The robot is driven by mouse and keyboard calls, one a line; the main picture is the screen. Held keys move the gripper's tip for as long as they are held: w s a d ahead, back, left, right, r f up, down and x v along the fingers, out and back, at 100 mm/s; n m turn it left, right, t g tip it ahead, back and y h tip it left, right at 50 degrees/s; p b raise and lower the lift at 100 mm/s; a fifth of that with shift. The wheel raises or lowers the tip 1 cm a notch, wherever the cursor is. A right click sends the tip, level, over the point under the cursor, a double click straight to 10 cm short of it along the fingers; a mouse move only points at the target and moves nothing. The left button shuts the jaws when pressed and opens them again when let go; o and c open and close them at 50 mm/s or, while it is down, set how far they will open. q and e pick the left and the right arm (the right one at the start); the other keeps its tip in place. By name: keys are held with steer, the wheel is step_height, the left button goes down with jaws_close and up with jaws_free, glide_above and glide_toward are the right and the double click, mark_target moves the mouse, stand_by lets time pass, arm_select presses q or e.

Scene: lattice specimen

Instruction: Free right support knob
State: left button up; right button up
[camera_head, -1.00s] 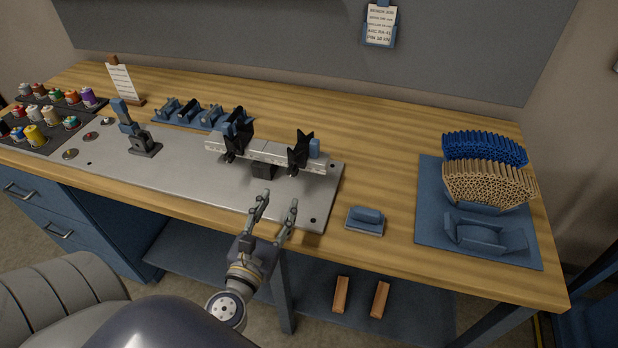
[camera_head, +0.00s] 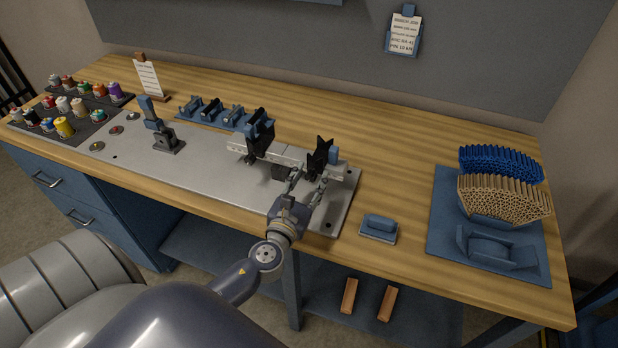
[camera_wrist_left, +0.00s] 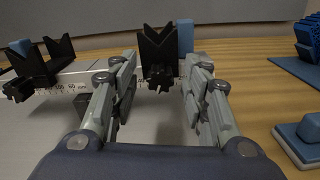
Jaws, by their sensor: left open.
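The right support (camera_head: 320,157) is a black V-shaped block on the white graduated rail (camera_head: 285,157), and it also shows in the wrist view (camera_wrist_left: 158,48). Its black knob (camera_wrist_left: 158,80) faces me at the front of the block, below the V. My left gripper (camera_head: 308,182) is open, with one finger to each side of the knob and its tips close to the rail. It also shows in the left wrist view (camera_wrist_left: 160,72), where the knob appears between the fingertips. I cannot tell whether either finger touches it. My right gripper is not in view.
The left support (camera_head: 260,140) stands further left on the rail, with its own knob (camera_wrist_left: 18,90). A blue block (camera_head: 333,155) sits beside the right support. A small blue pad (camera_head: 379,226) lies right of the metal plate (camera_head: 210,172).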

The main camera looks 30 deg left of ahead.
arm_select(q)
steer(key=c, duration=0.3)
jaws_close()
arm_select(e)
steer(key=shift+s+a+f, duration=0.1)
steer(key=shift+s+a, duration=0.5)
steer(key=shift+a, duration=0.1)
